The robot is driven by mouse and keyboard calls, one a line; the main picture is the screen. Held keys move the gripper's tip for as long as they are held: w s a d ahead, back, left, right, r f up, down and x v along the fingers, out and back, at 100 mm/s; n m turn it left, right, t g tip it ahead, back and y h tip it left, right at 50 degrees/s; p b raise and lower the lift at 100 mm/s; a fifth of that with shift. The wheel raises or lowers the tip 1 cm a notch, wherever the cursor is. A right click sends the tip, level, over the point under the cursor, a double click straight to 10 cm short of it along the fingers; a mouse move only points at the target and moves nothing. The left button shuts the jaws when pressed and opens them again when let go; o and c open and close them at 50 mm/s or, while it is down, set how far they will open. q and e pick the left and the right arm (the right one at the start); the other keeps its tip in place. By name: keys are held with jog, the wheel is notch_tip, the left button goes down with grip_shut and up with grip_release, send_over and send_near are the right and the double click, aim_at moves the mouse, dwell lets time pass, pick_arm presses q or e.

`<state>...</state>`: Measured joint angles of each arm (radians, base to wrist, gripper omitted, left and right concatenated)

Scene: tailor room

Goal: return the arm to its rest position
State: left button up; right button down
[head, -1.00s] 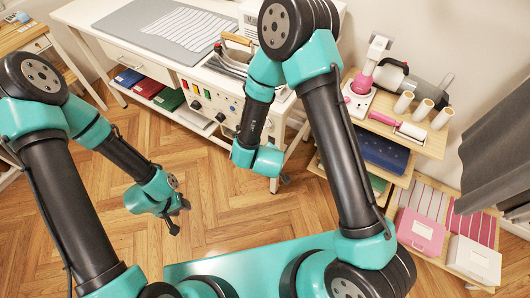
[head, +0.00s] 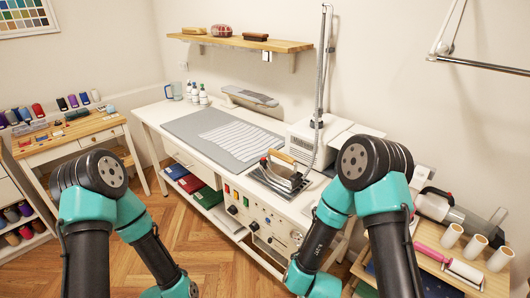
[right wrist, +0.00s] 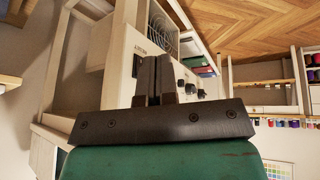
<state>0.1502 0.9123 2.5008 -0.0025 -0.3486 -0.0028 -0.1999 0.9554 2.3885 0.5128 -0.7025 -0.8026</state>
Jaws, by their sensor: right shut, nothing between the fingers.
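My right gripper (right wrist: 153,70) shows in the right wrist view with its two dark fingers together and nothing between them. It points toward the white ironing station, with floor and furniture beyond it. In the head view my right arm (head: 375,190) comes up from the lower right and folds down in front of the station's right end. Its fingertips are below the picture. My left arm (head: 95,205) is folded at the lower left, its forearm hanging down over the floor. My left gripper is out of the picture.
The white ironing table (head: 157,115) carries a grey pad (head: 195,124) and an iron (head: 283,172). A wooden side table (head: 95,126) with spools stands left. A shelf unit (head: 470,285) with white rolls (head: 475,246) is close to my right arm. Open parquet floor (head: 190,235) lies between.

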jog(key=s+d+f+m+g+y, duration=0.2)
jog(key=s+d+f+m+g, duration=0.2)
jog(key=s+d+m, duration=0.2)
jog(key=s+d, duration=0.2)
jog(key=s, duration=0.1)
jog(key=shift+m+g+y, duration=0.3)
jog(key=shift+m+y, duration=0.1)
jog(key=shift+a, duration=0.1)
dwell(1.6)
